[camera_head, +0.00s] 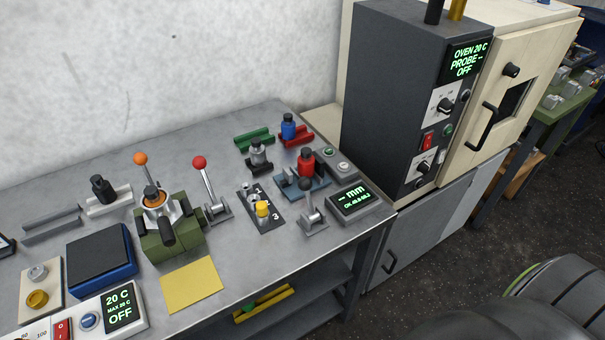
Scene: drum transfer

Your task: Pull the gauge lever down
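The gauge's display box (351,201) sits at the right end of the grey workbench and reads "-- mm" with "OK 49.8-50.2" below. Beside it, to its left, a short lever with a dark knob (307,187) stands upright on a small grey base (312,222). A blue fixture (292,187) with a red-capped piece (306,163) stands just behind. A taller lever with a red knob (199,162) stands up on a grey base further left. I cannot tell from labels which lever belongs to the gauge. Neither of my grippers is in view.
A green vise-like block (170,243) with an orange-knobbed lever (140,159) stands left of centre. A numbered plate (267,222) holds a yellow-capped piece. Green (254,139) and red (297,137) holders are behind. A dark control cabinet (390,110) stands right. A yellow sheet (192,285) lies in front.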

